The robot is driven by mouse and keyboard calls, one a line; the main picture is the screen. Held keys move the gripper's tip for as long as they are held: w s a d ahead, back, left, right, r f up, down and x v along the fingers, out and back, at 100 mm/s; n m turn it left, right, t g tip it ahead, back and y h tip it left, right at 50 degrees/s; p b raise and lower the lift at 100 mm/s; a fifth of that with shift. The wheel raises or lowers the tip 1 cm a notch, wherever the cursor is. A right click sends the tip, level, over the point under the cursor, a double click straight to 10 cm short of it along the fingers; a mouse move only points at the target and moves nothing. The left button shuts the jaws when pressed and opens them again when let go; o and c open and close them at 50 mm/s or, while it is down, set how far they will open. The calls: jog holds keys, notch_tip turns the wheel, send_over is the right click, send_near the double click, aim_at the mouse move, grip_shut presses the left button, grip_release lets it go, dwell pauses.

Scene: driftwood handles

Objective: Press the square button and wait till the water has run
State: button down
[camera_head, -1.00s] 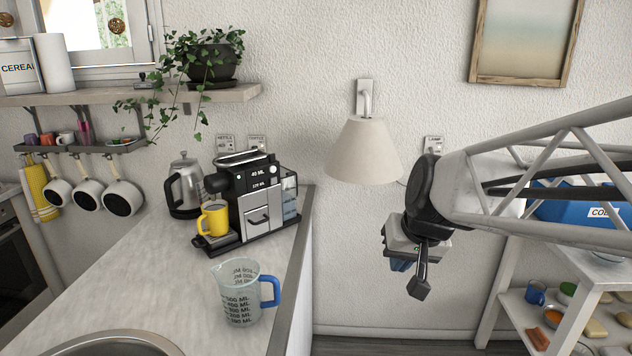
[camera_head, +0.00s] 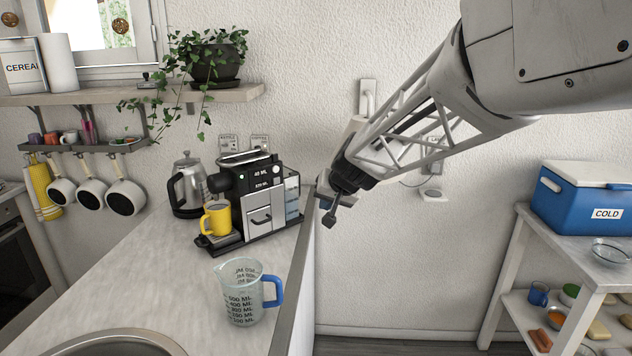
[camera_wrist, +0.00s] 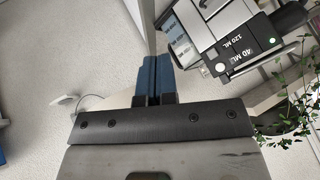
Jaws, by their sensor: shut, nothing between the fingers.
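The coffee machine (camera_head: 263,222), black and silver, stands on the worktop and also fills the upper right of the wrist view (camera_wrist: 235,25).
A measuring jug (camera_head: 243,297) with a blue handle stands in front of the machine. A steel kettle (camera_head: 188,187) stands behind left. A plant (camera_head: 210,68) trails from the shelf above. A blue cooler (camera_head: 590,205) stands on the right-hand shelf unit. The worktop left of the jug is clear.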

jog(key=w+a+f, duration=0.3)
jog(key=w+a, duration=0.4)
jog(key=w, duration=0.1)
jog(key=shift+w+a+t+y, duration=0.25)
jog(key=shift+w+t+y, duration=0.05)
jog(key=shift+w+t, duration=0.1)
jog(key=w+a, duration=0.6)
dwell(0.6)
jog(key=shift+w+a, duration=0.65)
jog(key=shift+a, duration=0.05)
dwell(3.2)
jog(key=shift+s+d, duration=0.6)
dwell(0.6)
jog(key=shift+s+d, duration=1.75)
jog(key=shift+d, duration=0.05)
